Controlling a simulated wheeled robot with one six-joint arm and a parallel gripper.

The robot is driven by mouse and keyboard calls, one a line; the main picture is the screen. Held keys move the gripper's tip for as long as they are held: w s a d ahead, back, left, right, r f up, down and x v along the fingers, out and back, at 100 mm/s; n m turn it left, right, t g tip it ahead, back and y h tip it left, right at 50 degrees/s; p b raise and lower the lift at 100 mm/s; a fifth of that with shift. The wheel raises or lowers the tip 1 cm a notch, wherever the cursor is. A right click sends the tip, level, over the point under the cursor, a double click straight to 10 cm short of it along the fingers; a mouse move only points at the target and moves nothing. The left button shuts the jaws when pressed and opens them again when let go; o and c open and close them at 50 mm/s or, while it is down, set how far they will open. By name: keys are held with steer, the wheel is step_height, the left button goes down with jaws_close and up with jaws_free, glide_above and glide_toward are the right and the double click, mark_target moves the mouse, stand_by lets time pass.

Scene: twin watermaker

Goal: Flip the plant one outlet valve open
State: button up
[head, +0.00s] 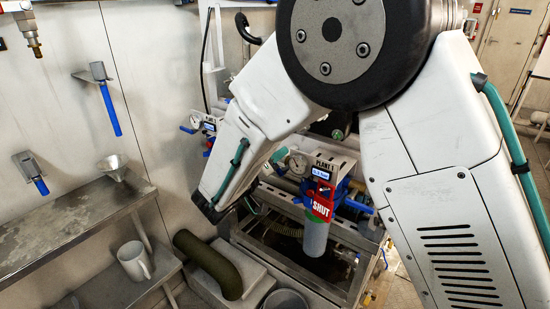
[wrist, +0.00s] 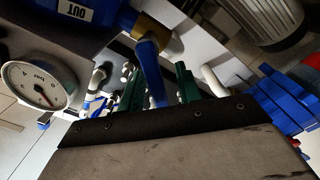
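The plant one unit (head: 325,170), labelled PLANT 1, stands in a metal frame in the head view. A red SHUT tag (head: 321,203) hangs on its front. In the wrist view, a blue body with an OUT label (wrist: 76,10) and a brass fitting (wrist: 152,31) sits at the top. A blue valve lever (wrist: 151,72) runs down from the fitting. My gripper (wrist: 158,76) has its two green fingers on either side of this lever, with a gap visible on the right. Its fingers are hidden behind my arm in the head view.
A round gauge (wrist: 40,86) is close at left in the wrist view. Another gauge unit with a blue handle (head: 188,129) stands left of my arm. A shelf (head: 75,220), a white jug (head: 135,262) and a thick dark hose (head: 210,264) are at left.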

steer(key=shift+c, duration=0.3)
jaws_close()
steer(key=shift+f, duration=0.1)
steer(key=shift+w+a+f+n, duration=0.15)
steer(key=shift+f+n, duration=0.3)
steer(key=shift+n, duration=1)
steer(key=shift+w+a+f+n, duration=0.1)
steer(key=shift+f+n, duration=0.4)
steer(key=shift+n, duration=1)
steer(key=shift+w+a+f+n, duration=0.15)
steer(key=shift+f+n, duration=0.3)
steer(key=shift+n, duration=1)
steer(key=shift+s, duration=0.1)
